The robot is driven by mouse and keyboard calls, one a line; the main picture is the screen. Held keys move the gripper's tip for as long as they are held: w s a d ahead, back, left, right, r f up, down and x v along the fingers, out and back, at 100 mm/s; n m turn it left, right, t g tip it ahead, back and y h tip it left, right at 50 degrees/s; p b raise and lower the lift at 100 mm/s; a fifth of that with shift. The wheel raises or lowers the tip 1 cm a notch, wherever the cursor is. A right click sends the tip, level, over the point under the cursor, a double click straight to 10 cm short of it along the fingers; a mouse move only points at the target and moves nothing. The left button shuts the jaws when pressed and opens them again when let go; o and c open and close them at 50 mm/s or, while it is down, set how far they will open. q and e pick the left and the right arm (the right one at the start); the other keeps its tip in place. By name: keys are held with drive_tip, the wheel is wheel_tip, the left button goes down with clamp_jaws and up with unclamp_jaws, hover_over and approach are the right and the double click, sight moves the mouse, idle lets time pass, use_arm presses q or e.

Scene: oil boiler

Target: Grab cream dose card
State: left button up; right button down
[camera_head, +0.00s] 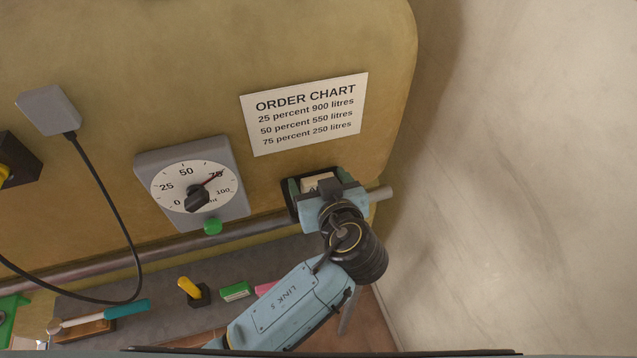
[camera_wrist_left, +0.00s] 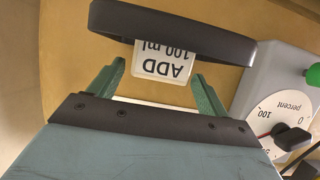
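The cream dose card (camera_wrist_left: 163,60), printed "ADD 100 ml", sits in a dark holder (camera_wrist_left: 175,22) on the tank face. In the left wrist view it shows upside down between the two green fingers of my left gripper (camera_wrist_left: 157,72). The fingers are open, one on each side of the card, with a visible gap at the left finger and a small one at the right. In the head view my left gripper (camera_head: 319,185) is at the holder below the order chart, and only a bit of the cream card (camera_head: 318,181) shows. My right gripper is not in view.
The order chart (camera_head: 306,116) is above the holder. A percent gauge (camera_head: 194,186) with a green knob (camera_head: 212,227) is to the left. A pipe (camera_head: 95,265) runs along the tank bottom. The shelf below holds a yellow-handled part (camera_head: 189,288), a green block (camera_head: 235,291) and a hammer (camera_head: 98,316).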

use_arm(q)
drive_tip(key=c, duration=0.8)
